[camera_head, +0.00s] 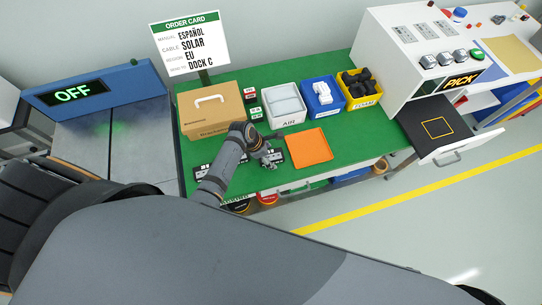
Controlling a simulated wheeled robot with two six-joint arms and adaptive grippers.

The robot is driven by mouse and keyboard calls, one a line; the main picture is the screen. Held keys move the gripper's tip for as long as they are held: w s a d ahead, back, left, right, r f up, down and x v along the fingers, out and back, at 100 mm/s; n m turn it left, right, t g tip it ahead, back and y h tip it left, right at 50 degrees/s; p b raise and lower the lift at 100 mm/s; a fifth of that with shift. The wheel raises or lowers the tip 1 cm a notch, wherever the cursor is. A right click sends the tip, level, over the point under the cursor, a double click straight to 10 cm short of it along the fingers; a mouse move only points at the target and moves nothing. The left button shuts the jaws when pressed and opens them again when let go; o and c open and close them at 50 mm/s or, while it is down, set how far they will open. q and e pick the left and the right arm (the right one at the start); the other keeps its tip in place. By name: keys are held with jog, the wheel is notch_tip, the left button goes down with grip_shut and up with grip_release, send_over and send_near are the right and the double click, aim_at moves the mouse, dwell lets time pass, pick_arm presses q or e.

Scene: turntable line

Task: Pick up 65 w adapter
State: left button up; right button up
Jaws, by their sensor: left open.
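My left gripper (270,154) is open over the front part of the green table (240,185), left of the orange tray. A small dark item with white marks (277,161) shows beside and partly under its fingers. No held object is visible in the gripper. My right gripper is not in view.
An orange tray (309,148) lies right of the gripper. Behind stand a cardboard box (211,115), a white AIR bin (286,119), a blue bin (324,110) and a yellow FOAM bin (361,102). The order card (189,45) rises at the back. A PICK drawer (437,128) is at right.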

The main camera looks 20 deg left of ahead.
pick_arm(q)
jog(key=shift+f, duration=0.2)
dwell(0.6)
jog(key=c, duration=1.4)
